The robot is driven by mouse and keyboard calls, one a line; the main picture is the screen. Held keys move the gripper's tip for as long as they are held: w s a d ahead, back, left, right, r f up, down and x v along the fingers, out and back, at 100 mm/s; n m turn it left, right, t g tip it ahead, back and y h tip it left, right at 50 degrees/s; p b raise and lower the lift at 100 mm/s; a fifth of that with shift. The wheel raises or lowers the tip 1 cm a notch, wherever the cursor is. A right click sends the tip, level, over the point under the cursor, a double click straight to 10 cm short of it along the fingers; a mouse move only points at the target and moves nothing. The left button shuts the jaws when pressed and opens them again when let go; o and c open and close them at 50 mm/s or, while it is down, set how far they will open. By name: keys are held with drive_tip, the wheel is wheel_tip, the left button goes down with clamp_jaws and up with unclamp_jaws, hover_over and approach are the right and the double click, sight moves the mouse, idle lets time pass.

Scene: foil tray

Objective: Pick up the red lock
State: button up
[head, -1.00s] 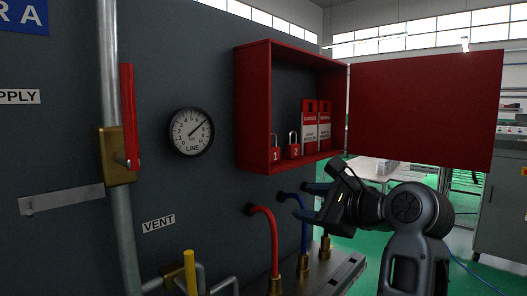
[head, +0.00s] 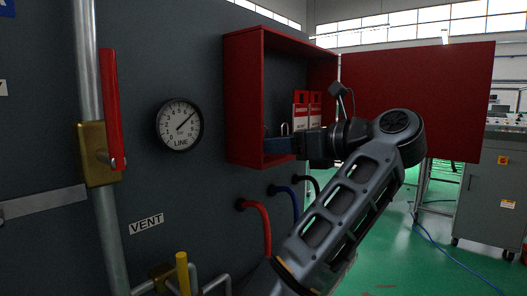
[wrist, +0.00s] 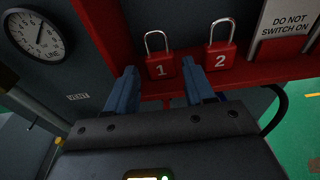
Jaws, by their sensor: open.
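Two red padlocks with silver shackles stand upright on the red cabinet's (head: 243,100) bottom shelf. In the wrist view, lock 1 (wrist: 160,67) lies ahead between the two blue fingers of my gripper (wrist: 160,83). Lock 2 (wrist: 219,60) is to its right, beyond the right finger. My gripper is open and empty, its fingertips close to lock 1; contact is not clear. In the head view my gripper (head: 278,146) reaches the cabinet's front opening and hides the lock bodies; only a shackle shows above it.
Red-and-white danger tags (head: 301,112) stand right of the locks. The cabinet door (head: 420,100) hangs open to the right. Below the cabinet are a red pipe (head: 262,225) and a blue pipe. A gauge (head: 180,125) is on the wall at left.

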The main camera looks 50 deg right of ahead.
drive_tip(key=w, duration=0.5)
drive_tip(key=shift+a+f+p, duration=0.1)
drive_tip(key=shift+f+p, duration=0.25)
drive_tip(key=shift+p, duration=0.05)
drive_tip(key=c, duration=0.8)
